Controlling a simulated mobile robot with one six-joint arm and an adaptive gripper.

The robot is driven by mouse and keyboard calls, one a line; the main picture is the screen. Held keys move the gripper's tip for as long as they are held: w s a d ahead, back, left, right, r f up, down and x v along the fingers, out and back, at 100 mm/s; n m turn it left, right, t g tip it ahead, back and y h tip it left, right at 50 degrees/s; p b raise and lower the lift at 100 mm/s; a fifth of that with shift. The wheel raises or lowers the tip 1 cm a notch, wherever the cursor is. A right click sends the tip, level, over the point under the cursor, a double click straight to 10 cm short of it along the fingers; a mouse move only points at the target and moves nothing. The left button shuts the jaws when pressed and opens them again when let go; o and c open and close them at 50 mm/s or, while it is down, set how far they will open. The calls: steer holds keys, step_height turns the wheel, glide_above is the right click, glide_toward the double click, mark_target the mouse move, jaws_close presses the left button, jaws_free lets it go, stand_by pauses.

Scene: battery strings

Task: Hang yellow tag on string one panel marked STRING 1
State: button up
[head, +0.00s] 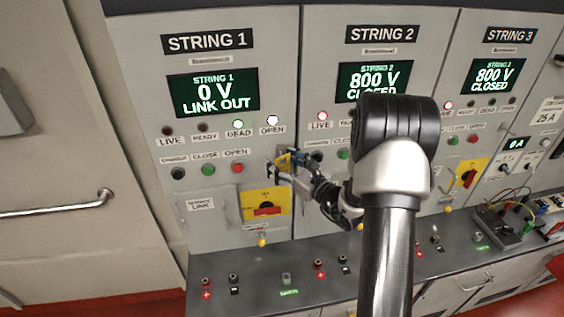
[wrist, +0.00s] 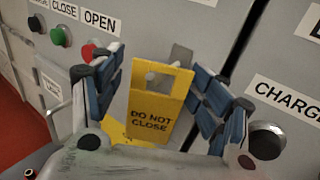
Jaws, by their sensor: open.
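The yellow tag (wrist: 156,112), lettered DO NOT CLOSE, stands upright between the fingers of my gripper (wrist: 157,64) in the wrist view. The fingers are spread, with a gap on each side of the tag. A grey bracket (wrist: 182,56) shows behind the tag's top edge, and something grey shows through its hole. I cannot tell whether the tag hangs on it. In the head view my gripper (head: 284,161) is at the right edge of the STRING 1 panel (head: 213,134), with a bit of the yellow tag (head: 283,160) showing. The panel display reads 0 V, LINK OUT.
A yellow plate with a red rotary switch (head: 265,207) is below my gripper. Green (head: 208,169) and red (head: 238,168) buttons are to its left. The STRING 2 panel (head: 382,34) adjoins on the right, partly behind my arm. A ledge with sockets (head: 286,278) runs below.

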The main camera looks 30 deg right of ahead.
steer(key=v, duration=1.2)
steer(key=s+a+n+g+y+b, duration=0.3)
steer(key=a+n+g+y+b, duration=0.35)
steer(key=a+n, duration=0.8)
steer(key=s+a+f+n+g+b, duration=0.25)
steer(key=s+a+g, duration=0.45)
steer(key=a, duration=0.5)
steer(key=s+a+f+n+g+h+b, duration=0.1)
steer(key=s+f+n+h+b, duration=0.15)
steer(key=s+n, duration=0.2)
steer(key=s+f+n+g+h+b, duration=0.1)
steer(key=s+f+n+g+b, duration=0.1)
steer(key=s+f+n+b, duration=0.3)
steer(key=s+d+f+n+t+h+b, duration=0.1)
steer(key=s+d+n+t+h+b, duration=0.3)
steer(key=d+n+h+b, duration=0.1)
steer(key=shift+d+f+n+h, duration=0.25)
steer(key=shift+d+n+h, duration=0.6)
steer(key=shift+d+h, duration=0.4)
steer(key=shift+s, duration=0.15)
